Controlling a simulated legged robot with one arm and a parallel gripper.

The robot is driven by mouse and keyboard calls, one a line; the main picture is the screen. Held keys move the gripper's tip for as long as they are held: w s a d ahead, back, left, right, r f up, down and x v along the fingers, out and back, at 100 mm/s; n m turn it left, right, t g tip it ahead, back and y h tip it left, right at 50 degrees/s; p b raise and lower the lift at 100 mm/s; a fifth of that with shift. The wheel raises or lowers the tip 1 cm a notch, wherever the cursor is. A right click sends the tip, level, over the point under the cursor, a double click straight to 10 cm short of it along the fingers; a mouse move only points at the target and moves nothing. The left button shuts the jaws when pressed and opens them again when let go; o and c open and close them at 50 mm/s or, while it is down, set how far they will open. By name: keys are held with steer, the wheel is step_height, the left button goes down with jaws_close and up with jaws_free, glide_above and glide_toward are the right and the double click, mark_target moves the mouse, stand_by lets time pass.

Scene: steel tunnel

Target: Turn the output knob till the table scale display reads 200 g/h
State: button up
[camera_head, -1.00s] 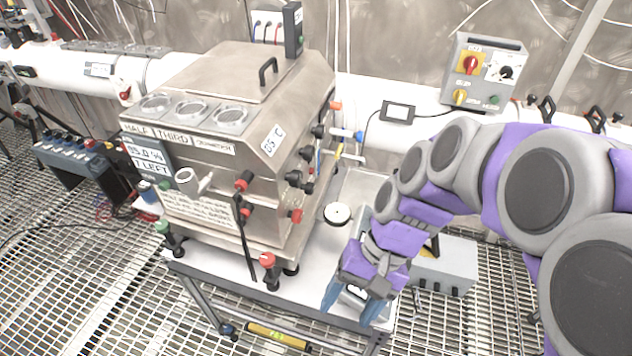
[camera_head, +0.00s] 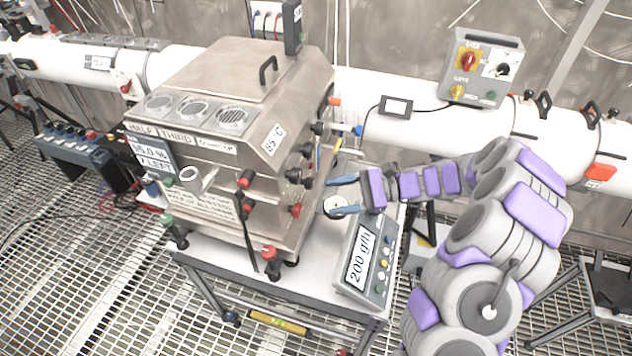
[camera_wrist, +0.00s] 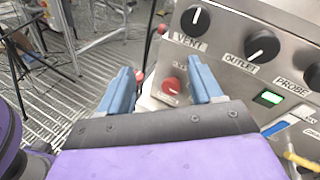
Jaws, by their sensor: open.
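The table scale (camera_head: 380,272) stands at the front right of the metal table. Its display (camera_head: 361,257) reads 200 g/h. My gripper (camera_head: 330,196) is open and empty, pointing left toward the right side of the steel machine (camera_head: 225,120). In the wrist view a red knob (camera_wrist: 172,87) shows between the open fingers, farther off on a metal panel; its label is not readable. Black knobs labelled VENT (camera_wrist: 196,18) and OUTLET (camera_wrist: 262,45) sit above it.
A round white dish (camera_head: 336,207) is by my fingers, partly hidden. Red and black handles (camera_head: 296,210) stick out from the machine's side. A grey control box (camera_head: 484,68) sits on the white pipe behind. A PROBE knob (camera_wrist: 312,76) and a green-lit switch (camera_wrist: 268,98) are on the panel.

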steer(key=w+d+f+m+t+y+p, duration=0.1)
steer(key=w+d+f+m+t, duration=0.3)
steer(key=w+d+f, duration=0.15)
steer(key=m+t, duration=0.3)
glide_toward(312, 184)
steer(key=b+x, duration=0.1)
steer(key=x, duration=0.8)
steer(key=shift+w+d+f, duration=0.1)
steer(key=shift+w, duration=0.05)
steer(key=c, duration=1.1)
steer(key=shift+o, duration=0.2)
